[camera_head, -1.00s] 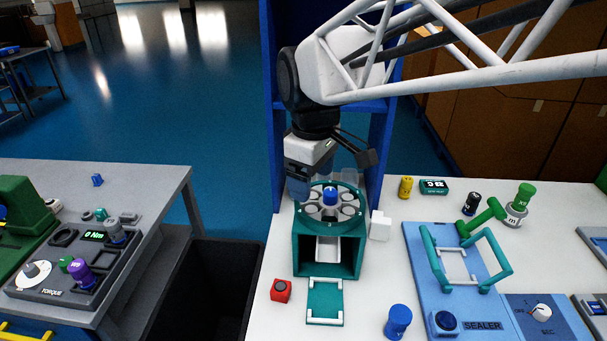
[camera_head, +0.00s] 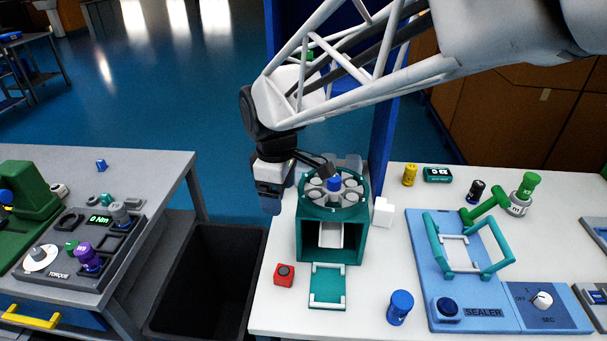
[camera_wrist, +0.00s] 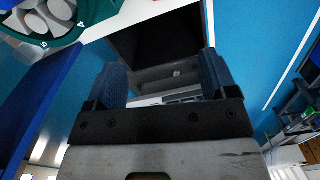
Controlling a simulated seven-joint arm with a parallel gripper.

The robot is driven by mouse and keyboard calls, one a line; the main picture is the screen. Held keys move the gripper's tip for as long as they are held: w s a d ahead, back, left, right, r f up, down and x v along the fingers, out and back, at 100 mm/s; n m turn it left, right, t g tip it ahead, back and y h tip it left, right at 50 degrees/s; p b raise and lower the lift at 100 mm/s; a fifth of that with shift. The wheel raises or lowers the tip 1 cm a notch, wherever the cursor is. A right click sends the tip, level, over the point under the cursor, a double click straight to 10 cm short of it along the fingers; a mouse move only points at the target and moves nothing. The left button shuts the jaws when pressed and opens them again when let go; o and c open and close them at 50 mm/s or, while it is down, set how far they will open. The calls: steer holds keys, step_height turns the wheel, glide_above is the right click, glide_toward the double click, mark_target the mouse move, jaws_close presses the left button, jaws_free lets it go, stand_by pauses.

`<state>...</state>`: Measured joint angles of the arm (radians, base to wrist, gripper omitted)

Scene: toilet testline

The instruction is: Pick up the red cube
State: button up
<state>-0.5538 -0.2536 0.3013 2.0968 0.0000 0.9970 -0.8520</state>
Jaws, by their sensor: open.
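The red cube (camera_head: 284,275) sits on the white table near its front left edge, left of the small teal plate in front of the green carousel unit. A dark round spot shows on its top. My gripper (camera_head: 271,205) hangs just left of the carousel, near the table's left edge, behind and above the red cube and apart from it. In the wrist view my gripper (camera_wrist: 165,80) shows two blue fingers spread apart with nothing between them. The red cube does not show in the wrist view.
The green carousel unit (camera_head: 300,236) with a blue knob stands right of my gripper. A black bin (camera_head: 205,285) fills the gap to the grey table (camera_head: 165,190). A blue cylinder (camera_head: 400,307), a white cube (camera_head: 383,212) and the blue sealer (camera_head: 480,313) lie farther right.

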glide_above(284, 271)
step_height(284, 271, down, 20)
steer(key=shift+f, duration=0.15)
steer(key=shift+f, duration=1.25)
steer(key=shift+f, duration=2.6)
steer(key=c, duration=1)
steer(key=shift+r, duration=0.15)
steer(key=shift+c, duration=0.2)
